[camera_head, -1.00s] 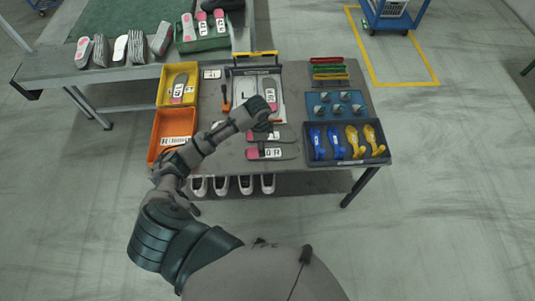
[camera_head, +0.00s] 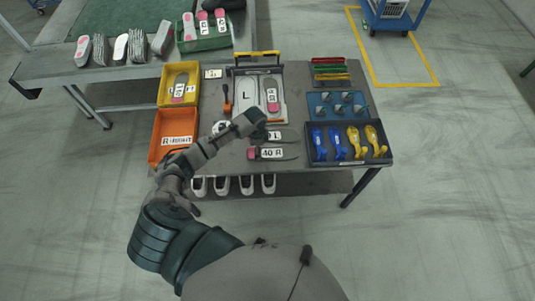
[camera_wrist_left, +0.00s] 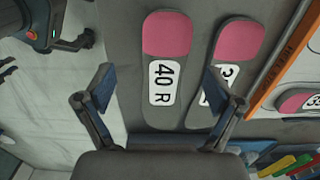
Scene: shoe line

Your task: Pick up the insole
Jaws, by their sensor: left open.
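Two grey insoles with pink ends lie side by side on the grey table in front of the fixture. The near one, labelled 40 R, shows in the head view (camera_head: 285,154) and in the left wrist view (camera_wrist_left: 165,38). The other insole (camera_head: 288,135) lies just beyond it; its label is partly hidden by a finger in the left wrist view (camera_wrist_left: 238,45). My left gripper (camera_head: 262,127) is open and empty above the insoles. In the wrist view its fingertips (camera_wrist_left: 158,77) stand on either side of the 40 R insole, apparently above it.
Behind is a fixture tray (camera_head: 284,119) holding an insole. Yellow (camera_head: 163,98) and orange (camera_head: 155,153) bins stand left; an orange-handled tool (camera_head: 227,97) lies between. A dark tray (camera_head: 312,160) of blue and yellow parts is at right. Shoes sit on the shelf below.

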